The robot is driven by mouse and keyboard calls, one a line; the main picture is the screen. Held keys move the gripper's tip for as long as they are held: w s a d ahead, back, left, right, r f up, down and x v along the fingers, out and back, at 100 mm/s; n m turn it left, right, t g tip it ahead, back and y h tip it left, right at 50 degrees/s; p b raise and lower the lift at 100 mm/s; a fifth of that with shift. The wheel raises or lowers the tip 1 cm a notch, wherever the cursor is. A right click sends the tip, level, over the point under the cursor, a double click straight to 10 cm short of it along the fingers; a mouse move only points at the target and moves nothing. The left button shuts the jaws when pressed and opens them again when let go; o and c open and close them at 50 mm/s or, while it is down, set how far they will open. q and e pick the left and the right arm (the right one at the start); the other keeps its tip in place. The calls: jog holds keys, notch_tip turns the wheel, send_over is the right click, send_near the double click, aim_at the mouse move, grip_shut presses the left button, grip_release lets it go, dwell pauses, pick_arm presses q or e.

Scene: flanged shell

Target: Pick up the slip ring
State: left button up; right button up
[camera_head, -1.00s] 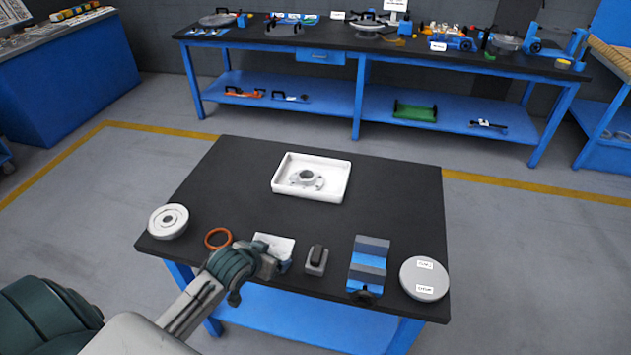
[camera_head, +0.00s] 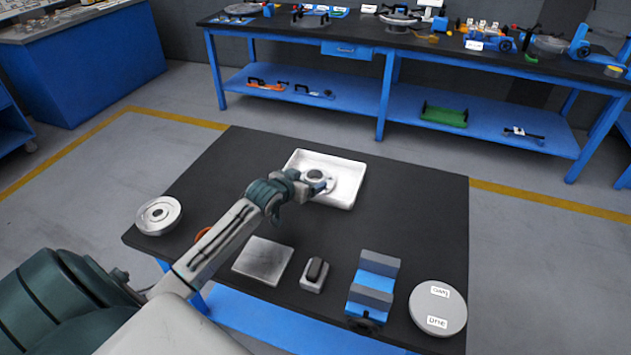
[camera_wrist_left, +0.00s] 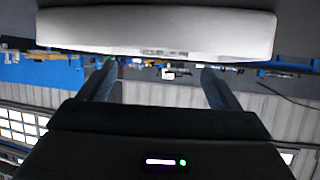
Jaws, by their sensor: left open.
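A white tray (camera_head: 345,197) stands at the back of the black table, with a grey flanged part (camera_head: 316,175) that has a raised round collar lying in it. My left gripper (camera_head: 320,187) is at the tray's near-left side and hides part of the flanged part. In the left wrist view the left gripper (camera_wrist_left: 158,76) is open with nothing between its fingers. The tray's wall (camera_wrist_left: 155,32) spans the top of that view. An orange ring (camera_head: 203,234) lies at the table's left, partly hidden by my left arm. I cannot tell which part is the slip ring.
A round white flanged disc (camera_head: 159,215) lies at the left corner. A grey plate (camera_head: 263,260), a small block (camera_head: 315,273), a blue-and-grey V-block (camera_head: 374,285) and a labelled round disc (camera_head: 438,307) line the front. The table's right middle (camera_head: 420,215) is clear.

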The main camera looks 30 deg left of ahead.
aim_at(319, 173)
pick_arm(q)
jog(key=shift+w+f, duration=0.2)
jog(key=shift+w, duration=0.2)
jog(key=x, duration=0.2)
jog(key=p+x, duration=0.1)
jog(key=x, duration=0.1)
jog(key=shift+s+a, duration=0.1)
jog(key=shift+a, duration=0.25)
jog(key=shift+w+f, duration=0.35)
jog(key=shift+w, duration=0.1)
jog(key=shift+s, duration=0.1)
jog(key=shift+r, duration=0.1)
jog(key=c, duration=1.7)
jog(key=shift+r, duration=0.1)
jog(key=shift+c, duration=0.7)
pick_arm(e)
jog(key=shift+w+r, duration=0.55)
jog(key=shift+w, duration=0.2)
